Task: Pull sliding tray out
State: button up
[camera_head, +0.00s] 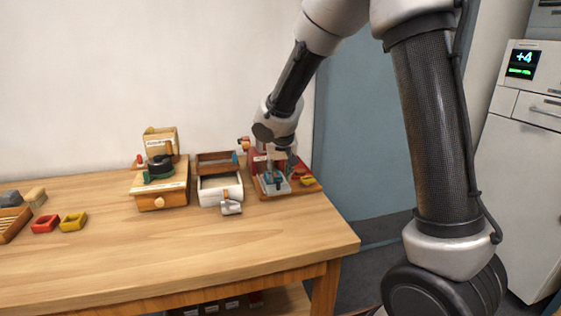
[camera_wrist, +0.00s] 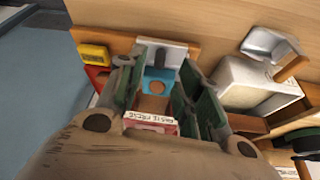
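A pale grey sliding tray (camera_head: 273,186) sits at the front of a red station (camera_head: 256,160) at the right of the table. In the wrist view the tray (camera_wrist: 178,50) has a dark upright handle (camera_wrist: 161,56) and a blue block (camera_wrist: 158,80) behind it. My gripper (camera_head: 277,168) is above the tray. In the wrist view its green-padded fingers (camera_wrist: 160,78) are apart, one on each side of the blue block. I see no finger closed on the handle; exact contact is hidden.
A white drawer (camera_head: 218,191) with a grey scoop-like piece (camera_head: 231,208) stands just left. Further left is a wooden box (camera_head: 161,198) with a knob. A yellow piece (camera_head: 307,180) lies right of the tray. The table front (camera_head: 190,255) is clear.

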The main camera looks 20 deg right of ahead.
jog(key=v, duration=0.6)
jog(key=shift+r, duration=0.25)
